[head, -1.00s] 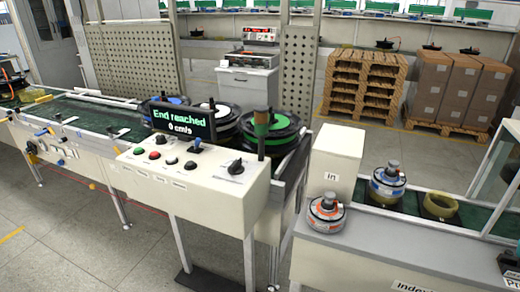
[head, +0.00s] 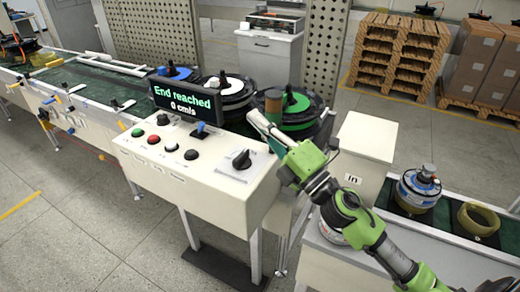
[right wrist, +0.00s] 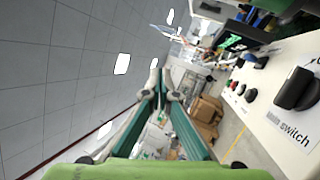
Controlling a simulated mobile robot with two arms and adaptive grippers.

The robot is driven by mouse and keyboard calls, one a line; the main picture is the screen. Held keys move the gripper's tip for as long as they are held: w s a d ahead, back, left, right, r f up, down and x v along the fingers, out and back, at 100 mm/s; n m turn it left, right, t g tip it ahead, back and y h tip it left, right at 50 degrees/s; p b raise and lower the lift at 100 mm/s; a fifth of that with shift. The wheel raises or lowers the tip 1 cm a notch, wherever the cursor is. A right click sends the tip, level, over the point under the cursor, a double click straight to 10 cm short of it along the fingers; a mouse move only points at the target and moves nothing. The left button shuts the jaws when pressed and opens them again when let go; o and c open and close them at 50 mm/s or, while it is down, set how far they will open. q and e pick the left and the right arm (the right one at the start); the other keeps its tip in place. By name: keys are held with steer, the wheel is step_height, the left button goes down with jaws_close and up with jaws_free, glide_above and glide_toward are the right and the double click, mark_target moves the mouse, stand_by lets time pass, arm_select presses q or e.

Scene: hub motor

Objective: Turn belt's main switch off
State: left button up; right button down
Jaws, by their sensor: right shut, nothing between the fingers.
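The main switch is a black rotary knob (head: 241,159) on a white label at the right end of the cream control panel (head: 215,190). In the right wrist view the knob (right wrist: 297,90) is large at the right edge, above the printed words "Main switch". My right gripper (head: 256,120) reaches over the panel's back right corner, behind and above the knob. Its fingers are shut and empty, apart from the knob; the wrist view shows the fingertips (right wrist: 161,90) together, left of the knob. My left gripper is not in view.
The panel also has several small buttons (head: 153,140) and a blue-topped switch (head: 201,130). A display (head: 184,104) reads "End reached 0 cm/s". Motors with green (head: 296,107) and white discs stand behind. A cream box (head: 366,145) marked "In" is to the right.

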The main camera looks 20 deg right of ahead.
steer(key=a+f+n+g+y, duration=0.25)
steer(key=n+g, duration=0.25)
steer(key=n, duration=0.3)
steer(key=a+f+n+g+y, duration=0.1)
steer(key=n+g+y, duration=0.2)
steer(key=n+g, duration=0.35)
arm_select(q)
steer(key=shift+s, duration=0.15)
arm_select(e)
steer(key=d+f+n+g+h, duration=0.1)
steer(key=d+f+n+h, duration=0.1)
steer(key=d, duration=0.5)
steer(key=d+f+n+g+h, duration=0.1)
steer(key=d+f+n+h, duration=0.2)
steer(key=d+f+h, duration=0.1)
steer(key=d+h, duration=0.1)
steer(key=d, duration=0.1)
steer(key=shift+d+f+h, duration=0.35)
steer(key=shift+f, duration=0.05)
steer(key=shift+w, duration=0.1)
